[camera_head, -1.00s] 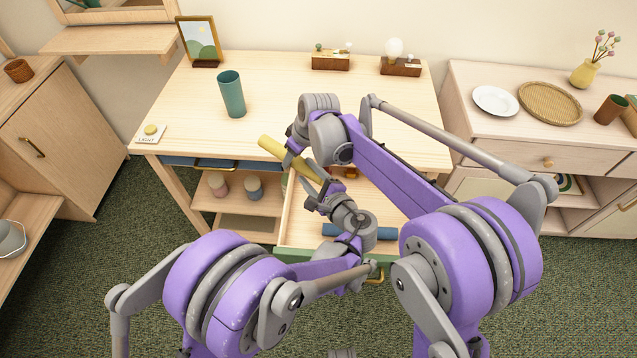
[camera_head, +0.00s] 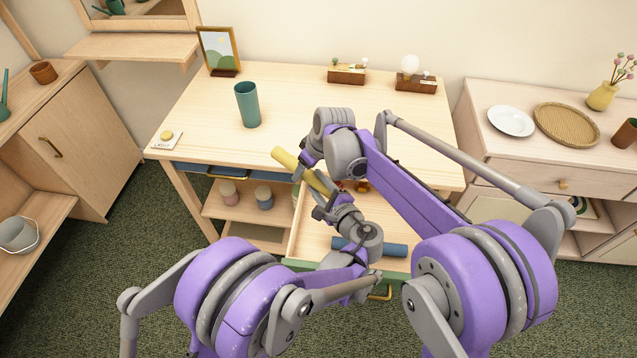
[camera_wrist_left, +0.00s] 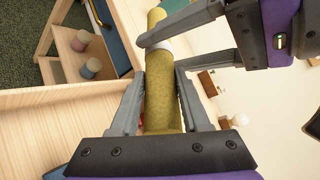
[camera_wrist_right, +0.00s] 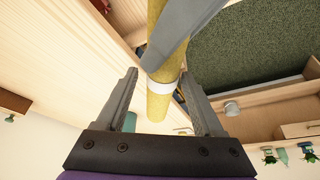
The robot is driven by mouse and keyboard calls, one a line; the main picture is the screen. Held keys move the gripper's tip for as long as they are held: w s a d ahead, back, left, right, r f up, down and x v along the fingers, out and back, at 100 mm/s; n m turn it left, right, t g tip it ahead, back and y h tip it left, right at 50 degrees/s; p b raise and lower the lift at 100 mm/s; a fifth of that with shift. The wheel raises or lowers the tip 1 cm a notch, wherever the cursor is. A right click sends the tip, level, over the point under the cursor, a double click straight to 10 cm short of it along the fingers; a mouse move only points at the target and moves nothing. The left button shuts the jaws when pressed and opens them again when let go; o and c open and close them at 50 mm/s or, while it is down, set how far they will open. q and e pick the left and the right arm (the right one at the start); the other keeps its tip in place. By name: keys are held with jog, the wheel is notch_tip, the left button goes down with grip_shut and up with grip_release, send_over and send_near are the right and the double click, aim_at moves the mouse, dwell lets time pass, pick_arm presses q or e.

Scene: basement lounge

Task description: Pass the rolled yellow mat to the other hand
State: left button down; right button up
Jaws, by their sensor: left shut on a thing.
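The rolled yellow mat (camera_head: 284,157) is held at a slant above the open drawer, with a pale band (camera_wrist_left: 180,46) around it. My left gripper (camera_head: 322,190) is shut on its lower part; its fingers flank the roll in the left wrist view (camera_wrist_left: 160,85). My right gripper (camera_head: 305,168) is at the upper part, beyond the left fingers. In the right wrist view its open fingers (camera_wrist_right: 160,80) stand on either side of the mat (camera_wrist_right: 158,106), with gaps showing. Part of the mat is hidden behind the grippers.
The open drawer (camera_head: 298,235) below holds a blue roll (camera_head: 390,248). On the desk (camera_head: 290,90) stand a teal cup (camera_head: 247,105), a picture frame (camera_head: 219,52) and two small wooden blocks with ornaments. A sideboard with a plate (camera_head: 510,121) is at right.

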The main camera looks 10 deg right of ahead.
jog(key=shift+o, duration=0.5)
jog(key=v, duration=1.2)
jog(key=s+d+f+m+t+h, duration=0.1)
jog(key=s+d+f+m+h, duration=0.15)
jog(key=s+d, duration=0.7)
jog(key=s+d+f+m+h, duration=0.1)
jog(key=s+d+f+m, duration=0.35)
jog(key=s+d, duration=0.5)
jog(key=s+a+f+m+t, duration=0.1)
jog(key=s+a+f, duration=0.3)
jog(key=s+a, duration=0.2)
jog(key=shift+s+a+f+m, duration=0.3)
jog(key=shift+s+a, duration=0.1)
jog(key=shift+s, duration=0.6)
